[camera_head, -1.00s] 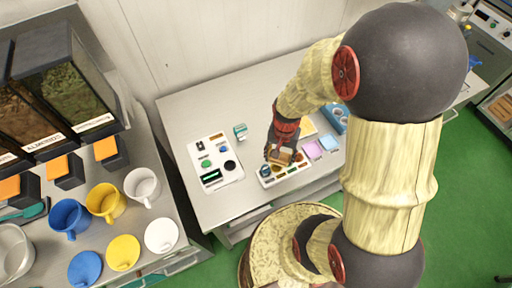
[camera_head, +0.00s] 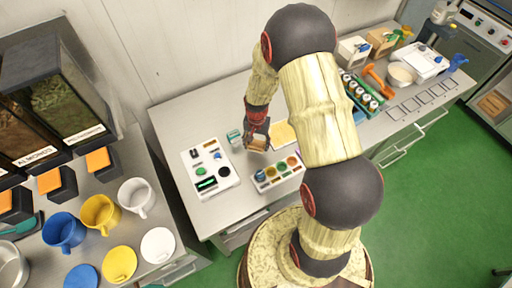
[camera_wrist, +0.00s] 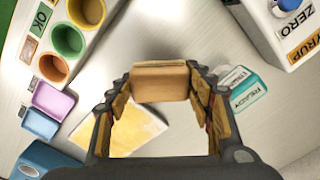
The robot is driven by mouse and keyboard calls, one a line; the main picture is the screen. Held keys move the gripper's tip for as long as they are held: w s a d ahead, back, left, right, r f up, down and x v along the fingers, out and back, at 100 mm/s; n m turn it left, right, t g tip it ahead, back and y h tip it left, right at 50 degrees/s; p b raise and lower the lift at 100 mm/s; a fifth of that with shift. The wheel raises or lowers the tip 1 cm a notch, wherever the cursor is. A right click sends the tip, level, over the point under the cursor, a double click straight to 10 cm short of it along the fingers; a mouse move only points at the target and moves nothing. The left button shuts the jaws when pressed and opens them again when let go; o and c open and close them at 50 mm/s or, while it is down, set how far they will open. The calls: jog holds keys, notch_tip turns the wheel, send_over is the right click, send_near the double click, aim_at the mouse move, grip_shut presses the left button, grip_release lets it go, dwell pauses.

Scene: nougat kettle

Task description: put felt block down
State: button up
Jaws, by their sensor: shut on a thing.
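The felt block (camera_wrist: 160,82) is a tan-brown block. My gripper (camera_head: 257,138) is shut on it, and in the wrist view the fingers (camera_wrist: 158,90) press on its left and right sides. The block also shows in the head view (camera_head: 258,145), at the gripper's tip. It appears to be held over the bench between the white device and the yellow sheet; the exact height above the surface cannot be told.
A white tray with coloured cups (camera_head: 265,186) stands in front. A white device with buttons (camera_head: 187,168) is at the left. A small teal-and-white READY box (camera_wrist: 242,86) and a yellow sheet (camera_wrist: 125,132) lie close by. Pink and blue pads (camera_wrist: 50,103) lie beyond. Bare bench shows between them.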

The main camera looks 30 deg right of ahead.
aim_at(256, 148)
jog(key=shift+w+f, duration=0.25)
jog(key=shift+f, duration=1.65)
jog(key=shift+f, duration=0.15)
jog(key=o, duration=1.1)
